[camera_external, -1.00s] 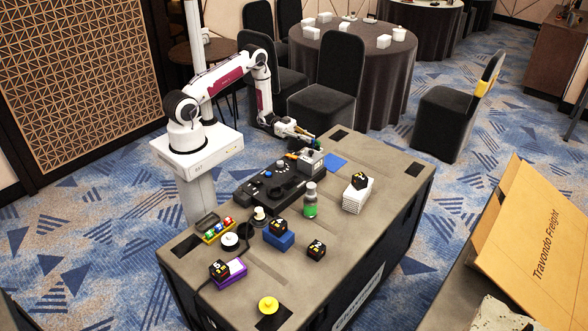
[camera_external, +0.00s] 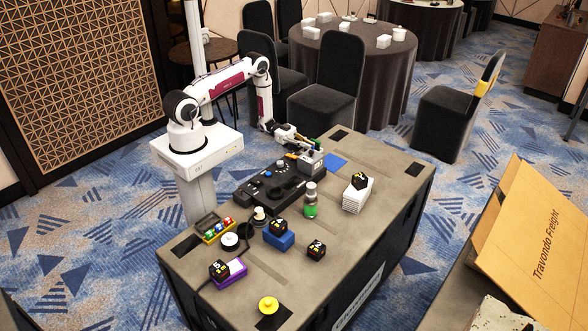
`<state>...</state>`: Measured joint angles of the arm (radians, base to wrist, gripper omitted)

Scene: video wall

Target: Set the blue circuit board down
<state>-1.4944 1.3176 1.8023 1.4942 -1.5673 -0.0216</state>
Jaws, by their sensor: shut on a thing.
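My gripper (camera_external: 312,143) is at the end of the arm, just above and behind a grey box-shaped device (camera_external: 310,162) at the back of the case top. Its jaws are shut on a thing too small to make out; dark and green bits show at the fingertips. A flat blue piece (camera_external: 336,161) shows just right of the grey device and appears to lie on the case top. I cannot tell whether this is the blue circuit board or a marked patch, nor whether the board is in the jaws.
A black control panel (camera_external: 270,187) lies left of the grey device. A green bottle (camera_external: 310,203) and a white stack with a black cube (camera_external: 357,192) stand in front. Several small items crowd the near left. The case top (camera_external: 385,165) is clear at the right.

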